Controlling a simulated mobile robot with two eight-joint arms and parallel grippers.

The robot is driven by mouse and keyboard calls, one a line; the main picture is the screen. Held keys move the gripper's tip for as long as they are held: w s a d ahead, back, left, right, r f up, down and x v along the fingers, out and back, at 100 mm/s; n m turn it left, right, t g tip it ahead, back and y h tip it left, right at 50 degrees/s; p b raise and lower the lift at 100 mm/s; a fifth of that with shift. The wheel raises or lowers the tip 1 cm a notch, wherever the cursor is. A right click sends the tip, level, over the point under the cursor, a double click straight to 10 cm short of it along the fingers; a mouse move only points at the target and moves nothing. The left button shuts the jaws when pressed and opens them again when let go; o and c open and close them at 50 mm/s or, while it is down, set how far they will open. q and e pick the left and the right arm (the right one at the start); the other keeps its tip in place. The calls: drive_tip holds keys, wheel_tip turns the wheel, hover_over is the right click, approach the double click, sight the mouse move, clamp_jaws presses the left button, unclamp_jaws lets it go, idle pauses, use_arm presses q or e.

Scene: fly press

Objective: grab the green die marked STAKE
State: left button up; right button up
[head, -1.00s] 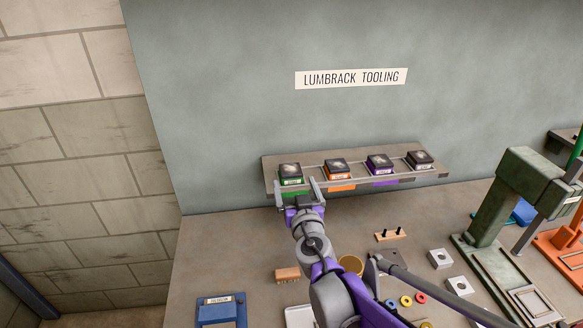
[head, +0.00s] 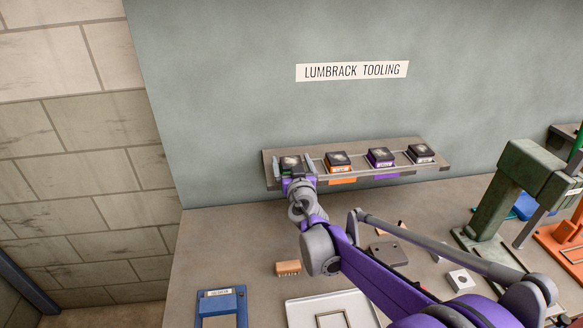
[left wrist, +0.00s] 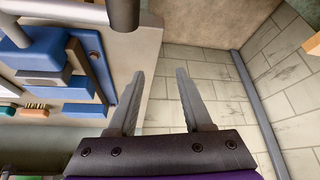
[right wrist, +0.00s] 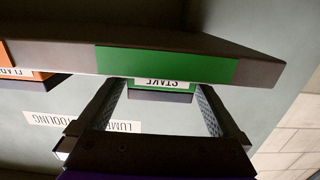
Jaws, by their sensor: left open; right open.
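The green die marked STAKE (head: 291,163) sits at the left end of the wall shelf, its dark top showing. Its green front is mostly hidden behind my right gripper (head: 292,166) in the head view. The right gripper is open, with one finger on each side of the die. In the right wrist view, which is upside down, the STAKE label (right wrist: 162,83) shows between the open fingers (right wrist: 157,98); contact cannot be told. My left gripper (left wrist: 160,73) is open and empty in the left wrist view and is out of the head view.
The shelf (head: 437,167) also holds an orange die (head: 338,162), a purple die (head: 381,158) and another dark-topped die (head: 421,154) to the right. A green press (head: 512,200) stands on the bench at right. A blue fixture (head: 221,306) and white tray (head: 300,312) lie below.

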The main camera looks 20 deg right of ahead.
clamp_jaws()
idle(0.4)
drive_tip(key=shift+r, duration=0.1)
